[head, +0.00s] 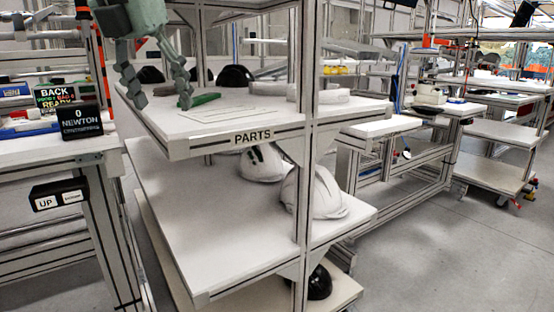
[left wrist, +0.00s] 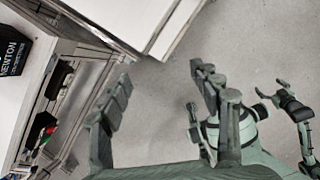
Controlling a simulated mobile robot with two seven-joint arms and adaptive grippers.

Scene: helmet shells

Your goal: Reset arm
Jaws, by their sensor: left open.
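My left gripper (head: 162,98) hangs at the top left of the head view, over the left part of the top shelf of the PARTS rack (head: 190,148). Its two jointed fingers are spread apart with nothing between them. In the left wrist view the open fingers (left wrist: 160,100) show with bare floor behind them. A green piece (head: 206,99) lies on the shelf beside the right finger; I cannot tell if they touch.
White helmet shells (head: 325,195) sit on the middle shelf. Dark shells (head: 234,77) stand on the top shelf, and a black one (head: 318,283) is low down. A bench with a NEWTON box (head: 82,124) stands left. Open floor (head: 430,240) lies right.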

